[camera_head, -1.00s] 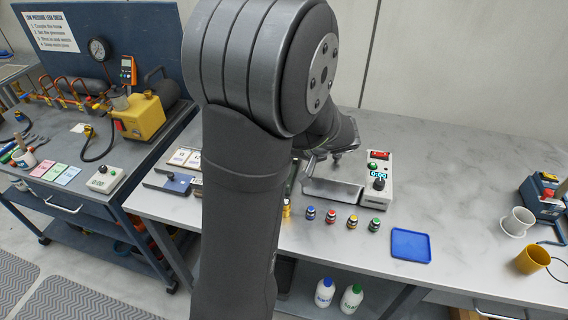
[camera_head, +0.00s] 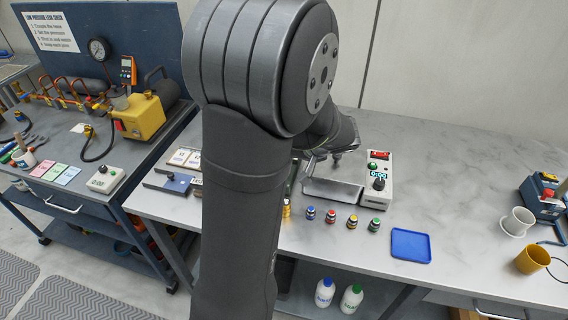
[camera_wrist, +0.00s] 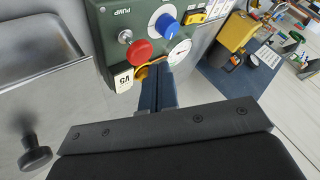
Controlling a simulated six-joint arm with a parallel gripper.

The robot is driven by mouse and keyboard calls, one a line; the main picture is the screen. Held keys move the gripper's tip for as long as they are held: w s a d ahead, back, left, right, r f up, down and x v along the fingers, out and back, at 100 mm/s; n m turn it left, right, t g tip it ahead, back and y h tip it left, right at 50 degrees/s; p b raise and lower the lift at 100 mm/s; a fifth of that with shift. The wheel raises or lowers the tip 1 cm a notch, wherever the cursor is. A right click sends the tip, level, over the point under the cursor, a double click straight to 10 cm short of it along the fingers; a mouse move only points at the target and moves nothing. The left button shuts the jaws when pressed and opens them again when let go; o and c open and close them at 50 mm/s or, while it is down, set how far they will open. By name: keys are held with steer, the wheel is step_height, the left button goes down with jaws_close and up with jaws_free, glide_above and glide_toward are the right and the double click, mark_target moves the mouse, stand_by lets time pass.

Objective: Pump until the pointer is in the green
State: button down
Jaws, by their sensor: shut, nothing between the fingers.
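In the wrist view a green panel (camera_wrist: 108,40) marked "PUMP" carries a red round knob (camera_wrist: 138,52), a blue knob (camera_wrist: 168,27) and a white round gauge (camera_wrist: 180,51). The gauge's pointer and any green band are too small to read. My gripper (camera_wrist: 156,72) is shut and empty, its fingertips just below the red knob and gauge in the picture; I cannot tell whether they touch anything. In the head view my arm hides the panel and my gripper.
A metal tray (camera_wrist: 35,42) lies left of the panel, with a black knob (camera_wrist: 35,154) below it.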

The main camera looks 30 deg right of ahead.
steer(key=shift+f, duration=0.1)
steer(key=shift+f, duration=0.35)
steer(key=shift+f, duration=1.2)
stand_by(1.1)
stand_by(0.3)
steer(key=shift+r, duration=1.65)
steer(key=shift+r, duration=2.5)
